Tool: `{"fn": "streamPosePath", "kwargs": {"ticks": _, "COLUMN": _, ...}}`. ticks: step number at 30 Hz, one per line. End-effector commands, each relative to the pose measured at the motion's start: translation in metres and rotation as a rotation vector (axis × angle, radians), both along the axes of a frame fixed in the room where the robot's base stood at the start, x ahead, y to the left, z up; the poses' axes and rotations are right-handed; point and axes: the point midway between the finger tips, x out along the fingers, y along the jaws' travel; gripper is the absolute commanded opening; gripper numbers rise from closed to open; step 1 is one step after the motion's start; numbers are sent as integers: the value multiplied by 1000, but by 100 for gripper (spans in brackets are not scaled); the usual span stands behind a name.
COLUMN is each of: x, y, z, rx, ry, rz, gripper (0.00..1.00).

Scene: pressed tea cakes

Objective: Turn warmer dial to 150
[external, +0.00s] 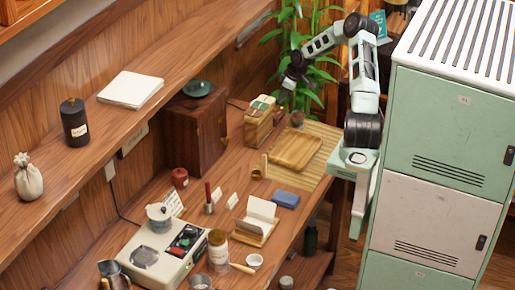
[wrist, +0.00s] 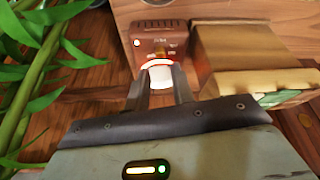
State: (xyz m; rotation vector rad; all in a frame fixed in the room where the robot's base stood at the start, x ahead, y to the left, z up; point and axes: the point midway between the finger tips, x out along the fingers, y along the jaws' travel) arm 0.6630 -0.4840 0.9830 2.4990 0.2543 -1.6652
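Contact is not clear. In the external view my gripper (external: 291,81) hangs beside the plant at the back, and I cannot make out the warmer there.
A tan paper-topped package (wrist: 250,62) stands close right of the warmer. Green plant leaves (wrist: 30,65) fill the left side. In the external view a wooden tray (external: 297,150) lies on a slatted mat, and a dark wooden cabinet (external: 190,133) stands left.

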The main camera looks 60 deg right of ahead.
Motion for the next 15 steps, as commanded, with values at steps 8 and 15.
{"fn": "streamPosePath", "kwargs": {"ticks": 8, "x": -26, "y": -6, "z": 61, "rx": -5, "ry": -2, "rz": -2, "gripper": 24}}
{"fn": "streamPosePath", "kwargs": {"ticks": 15, "x": -40, "y": -8, "z": 97, "rx": -2, "ry": -2, "rz": -2, "gripper": 24}}
